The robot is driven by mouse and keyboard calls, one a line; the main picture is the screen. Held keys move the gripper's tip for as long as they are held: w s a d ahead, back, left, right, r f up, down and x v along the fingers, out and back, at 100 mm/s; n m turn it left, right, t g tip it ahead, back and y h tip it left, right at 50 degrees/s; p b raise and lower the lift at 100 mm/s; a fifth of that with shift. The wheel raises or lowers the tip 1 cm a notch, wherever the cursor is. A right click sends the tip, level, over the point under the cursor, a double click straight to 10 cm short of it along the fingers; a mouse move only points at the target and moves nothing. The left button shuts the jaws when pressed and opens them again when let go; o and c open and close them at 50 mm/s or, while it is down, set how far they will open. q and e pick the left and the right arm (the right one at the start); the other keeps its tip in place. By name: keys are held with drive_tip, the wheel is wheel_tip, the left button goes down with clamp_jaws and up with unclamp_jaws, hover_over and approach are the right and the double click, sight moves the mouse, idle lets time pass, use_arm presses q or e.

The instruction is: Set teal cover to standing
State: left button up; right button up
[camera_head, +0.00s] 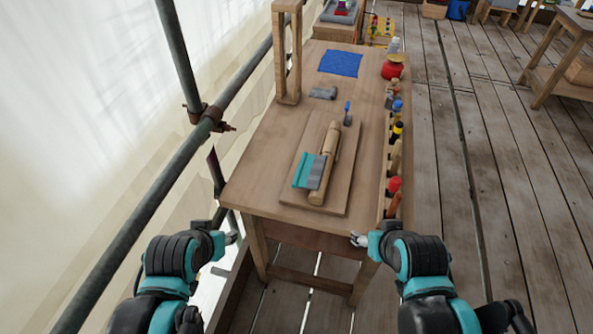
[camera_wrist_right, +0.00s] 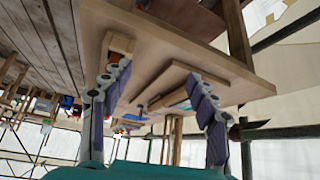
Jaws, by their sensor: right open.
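The teal cover (camera_head: 302,170) lies tilted or flat on a wooden board on the workbench, against a grey piece (camera_head: 317,172). A wooden roller-like cylinder (camera_head: 328,160) lies right beside them. My left gripper (camera_head: 232,238) is in front of the bench's near left corner, away from the cover; its jaw opening is too small to tell. My right gripper (camera_head: 357,240) is open and empty in front of the bench's near edge. Its spread fingers also show in the right wrist view (camera_wrist_right: 160,98), with the bench beyond them.
The wooden board (camera_head: 292,190) rests on the workbench (camera_head: 250,185). A tool row with a red-topped item (camera_head: 393,184) lines the right edge. A wooden frame (camera_head: 287,55) stands at the back left, near a blue cloth (camera_head: 341,63). A scaffold pole (camera_head: 150,205) runs along the left.

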drive_tip(key=c, duration=0.6)
drive_tip(key=shift+w+a+f+n, duration=0.1)
drive_tip(key=shift+w+a+n, duration=0.15)
drive_tip(key=shift+n, duration=0.45)
drive_tip(key=c, duration=0.5)
drive_tip(key=w+a+n, duration=0.1)
drive_tip(key=n, duration=0.2)
drive_tip(key=w+f+n+h, duration=0.1)
drive_tip(key=w+n, duration=0.1)
drive_tip(key=n, duration=0.1)
drive_tip(key=w+a+f+n, duration=0.1)
drive_tip(key=n, duration=0.1)
drive_tip(key=shift+w+a+n+h, duration=0.35)
drive_tip(key=shift+w+n+h, duration=0.05)
clamp_jaws()
drive_tip(key=n+t+h, duration=0.3)
drive_tip(key=n+t, duration=0.3)
drive_tip(key=n, duration=1.9)
approach(295, 198)
wheel_tip(295, 198, up, 2)
drive_tip(key=b+x, duration=0.2)
drive_tip(key=x, duration=0.7)
drive_tip(key=shift+w+r+b, duration=0.1)
drive_tip(key=shift+r+b, duration=0.1)
drive_tip(key=shift+b, duration=0.2)
drive_tip(key=shift+w+d, duration=0.2)
drive_tip(key=shift+w, duration=0.2)
